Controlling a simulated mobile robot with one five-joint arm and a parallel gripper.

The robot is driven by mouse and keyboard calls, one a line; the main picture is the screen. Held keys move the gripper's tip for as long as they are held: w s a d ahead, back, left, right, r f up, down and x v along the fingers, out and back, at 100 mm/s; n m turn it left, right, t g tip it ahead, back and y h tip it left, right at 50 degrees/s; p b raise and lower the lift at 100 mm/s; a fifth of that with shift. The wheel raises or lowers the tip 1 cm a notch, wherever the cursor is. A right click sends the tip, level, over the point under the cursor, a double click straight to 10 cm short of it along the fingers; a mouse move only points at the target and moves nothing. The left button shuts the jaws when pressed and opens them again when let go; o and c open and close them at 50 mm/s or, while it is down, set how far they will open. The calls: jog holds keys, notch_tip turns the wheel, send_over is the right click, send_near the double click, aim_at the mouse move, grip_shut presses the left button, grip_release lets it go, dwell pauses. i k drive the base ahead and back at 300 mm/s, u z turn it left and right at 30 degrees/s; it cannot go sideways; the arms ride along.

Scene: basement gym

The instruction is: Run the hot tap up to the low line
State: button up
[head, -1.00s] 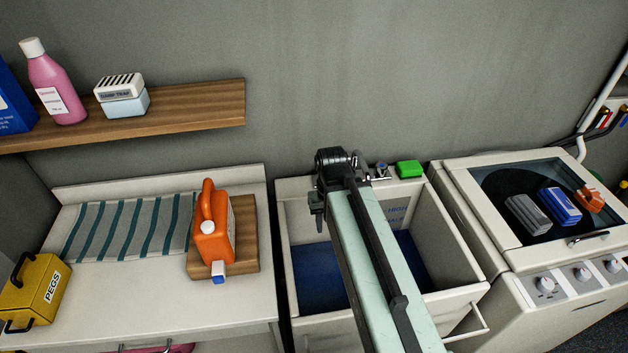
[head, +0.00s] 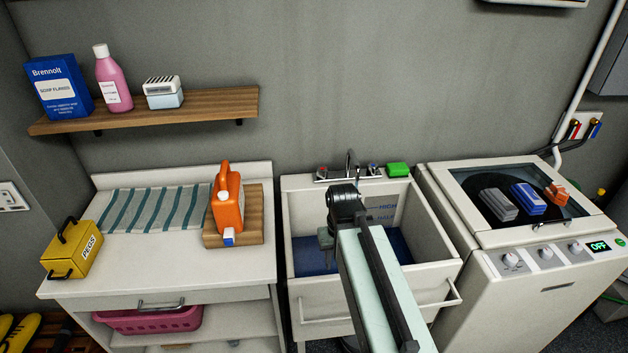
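The sink (head: 432,285) is a deep white basin in the middle. A mixer with a spout (head: 350,160) stands at its back edge. The hot tap (head: 321,172) has a red mark and sits left of the spout; the cold tap (head: 373,168) has a blue mark and sits right. Level marks reading HIGH and HALF (head: 384,211) show on the basin's inner back wall; my arm hides what lies below them. A dark blue surface lies low in the basin. My gripper (head: 326,240) hangs over the basin, in front of the taps and apart from them. Its fingers are not clear.
A green block (head: 398,169) lies on the sink's back right edge. A worktop (head: 150,263) at left holds an orange jug (head: 228,200) on a board and a yellow pegs box (head: 72,249). A washing machine (head: 540,300) stands close at right, its display reading OFF.

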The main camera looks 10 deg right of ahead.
aim_at(322, 171)
jog(key=z, duration=0.15)
jog(key=i, duration=0.9)
jog(key=u, duration=0.05)
